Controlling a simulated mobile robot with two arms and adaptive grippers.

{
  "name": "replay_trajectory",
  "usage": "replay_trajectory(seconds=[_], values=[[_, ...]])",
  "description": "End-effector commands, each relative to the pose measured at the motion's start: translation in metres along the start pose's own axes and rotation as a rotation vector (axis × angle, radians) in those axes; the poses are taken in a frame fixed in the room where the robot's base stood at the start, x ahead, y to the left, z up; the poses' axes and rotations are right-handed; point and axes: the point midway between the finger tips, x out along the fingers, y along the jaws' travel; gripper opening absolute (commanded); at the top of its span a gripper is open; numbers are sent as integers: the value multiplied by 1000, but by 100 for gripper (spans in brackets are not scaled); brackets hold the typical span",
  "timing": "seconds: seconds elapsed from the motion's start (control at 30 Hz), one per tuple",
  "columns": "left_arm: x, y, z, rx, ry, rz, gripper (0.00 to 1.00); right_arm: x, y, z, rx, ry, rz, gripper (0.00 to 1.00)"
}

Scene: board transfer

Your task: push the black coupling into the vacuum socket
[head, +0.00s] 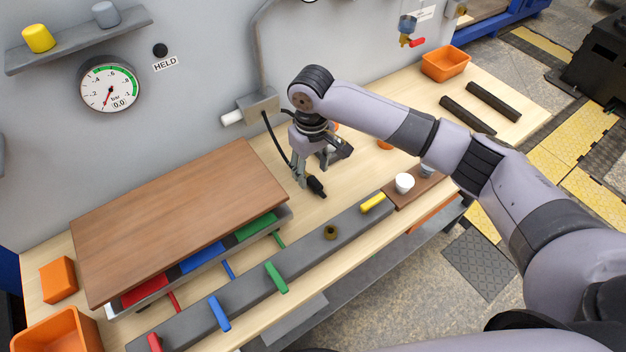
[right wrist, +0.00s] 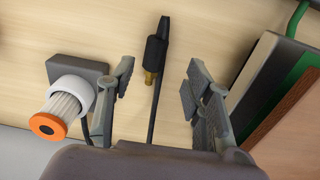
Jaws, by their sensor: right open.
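The black coupling (head: 316,187) lies on the wooden bench at the end of a black hose (head: 280,140). In the right wrist view the coupling (right wrist: 155,52) has a brass part and the hose (right wrist: 152,122) runs between my fingers. My right gripper (head: 312,174) is open over the bench, its fingers either side of the line of the coupling; in the wrist view the gripper (right wrist: 157,82) holds nothing. A brass-rimmed round hole (head: 331,232) in the long grey bar may be the vacuum socket; I cannot tell for sure. My left gripper is out of view.
A brown board (head: 175,215) lies over red, blue and green pieces at left. The grey bar (head: 305,245) carries coloured tabs along the front. A filter with an orange cap (right wrist: 48,125) is near my gripper. A gauge (head: 110,84) and a dark lamp (head: 160,50) are on the wall.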

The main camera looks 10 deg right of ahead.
Motion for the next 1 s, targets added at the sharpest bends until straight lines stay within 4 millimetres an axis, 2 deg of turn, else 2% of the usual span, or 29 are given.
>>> replay_trajectory(seconds=[0.13, 0.3, 0.6, 1.0], values=[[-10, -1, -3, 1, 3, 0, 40, 18, 5, -2, 2, -6, 1, 46], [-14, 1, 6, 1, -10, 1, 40, 42, 6, -4, 0, -4, 0, 46], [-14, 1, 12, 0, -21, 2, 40, 49, 7, -4, -1, -1, 0, 46], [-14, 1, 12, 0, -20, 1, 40, 49, 7, -4, 0, -2, 1, 20]])
